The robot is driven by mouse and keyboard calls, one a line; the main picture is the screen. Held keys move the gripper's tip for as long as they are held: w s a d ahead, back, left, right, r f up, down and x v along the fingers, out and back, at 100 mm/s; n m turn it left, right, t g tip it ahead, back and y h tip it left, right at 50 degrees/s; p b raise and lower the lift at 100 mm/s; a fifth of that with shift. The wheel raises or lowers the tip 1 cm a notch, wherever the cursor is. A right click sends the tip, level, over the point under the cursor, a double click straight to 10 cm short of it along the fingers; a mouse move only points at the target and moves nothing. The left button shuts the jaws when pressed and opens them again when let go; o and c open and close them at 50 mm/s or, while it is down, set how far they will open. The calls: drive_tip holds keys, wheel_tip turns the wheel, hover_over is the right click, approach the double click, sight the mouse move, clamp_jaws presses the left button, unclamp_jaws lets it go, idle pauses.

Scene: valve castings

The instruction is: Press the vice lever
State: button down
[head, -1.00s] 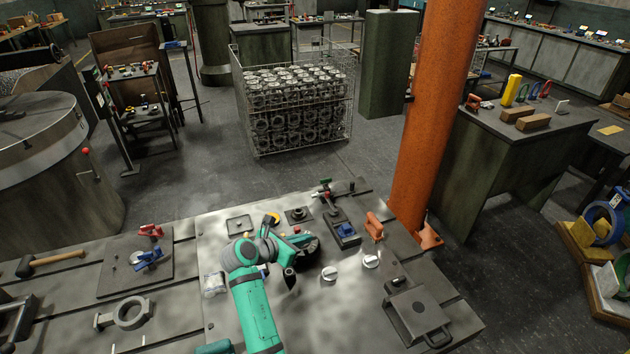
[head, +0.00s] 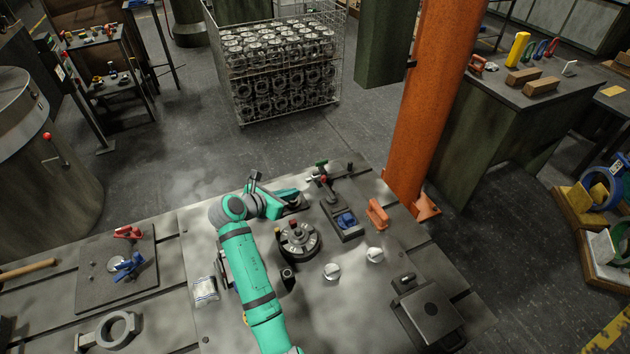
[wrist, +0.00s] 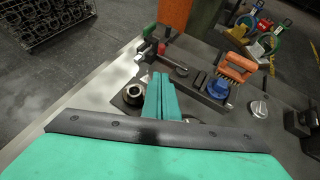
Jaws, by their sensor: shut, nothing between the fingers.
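The vice (head: 345,224) is a dark, long base with a blue block on it, standing near the back edge of the bench. At its far end is a metal lever or handle (head: 329,190) with green and red ends; it is small, and I cannot tell which part is the lever. In the wrist view the vice (wrist: 205,96) lies right of my fingers, with the green and red ends beyond them. My gripper (wrist: 161,82) is shut and empty, its teal fingers beside the vice, apparently apart from it. In the head view my gripper (head: 300,200) is left of the vice.
A round black fitting (wrist: 132,95) stands close left of my fingers. An orange-handled brush (head: 377,214) and an orange pillar (head: 430,110) are to the right. A round dial fixture (head: 298,243) and two white knobs (head: 375,255) are in front.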

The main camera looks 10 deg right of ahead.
approach(322, 180)
drive_tip(key=x, duration=0.4)
drive_tip(key=shift+w+f, duration=0.1)
drive_tip(key=shift+f, duration=0.45)
drive_tip(key=shift+w+d, duration=0.35)
drive_tip(key=shift+d, duration=0.3)
drive_tip(key=shift+w+d, duration=0.1)
drive_tip(key=shift+d, duration=0.05)
